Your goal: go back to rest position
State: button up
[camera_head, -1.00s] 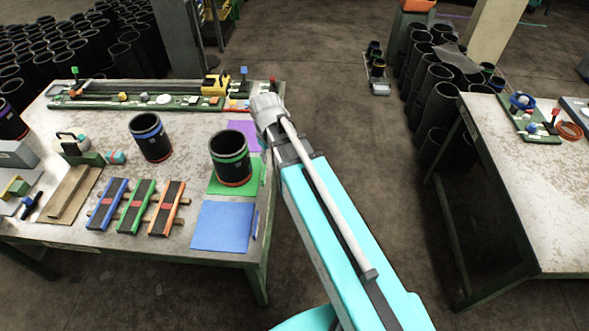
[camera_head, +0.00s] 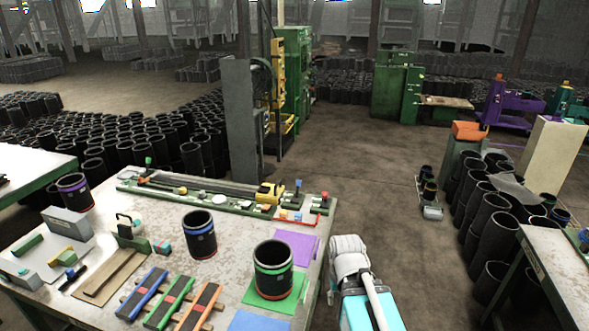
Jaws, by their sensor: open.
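The white-grey wrist end of my arm (camera_head: 348,262) shows at the lower middle, just right of the table's right edge. A cyan link (camera_head: 368,312) leads to it from the bottom edge. The fingers of my gripper are not visible. A black sleeve with a green band (camera_head: 273,272) stands upright on a green mat (camera_head: 262,303), left of my wrist and apart from it in the picture. No sleeve shows on my arm's end.
The work table (camera_head: 237,238) also bears a blue-banded sleeve (camera_head: 199,236), a purple-banded sleeve (camera_head: 75,196), a purple mat (camera_head: 296,246) and coloured racks (camera_head: 170,303). Black sleeves (camera_head: 492,230) stand on the floor at right, near another table (camera_head: 560,270). Open floor (camera_head: 385,190) lies ahead.

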notch_tip(320, 180, down, 5)
jog(key=b, duration=0.3)
jog(key=shift+r+b, duration=0.2)
jog(key=shift+b, duration=0.15)
dwell(0.9)
jog(key=shift+o, duration=1)
jog(key=shift+a, duration=0.1)
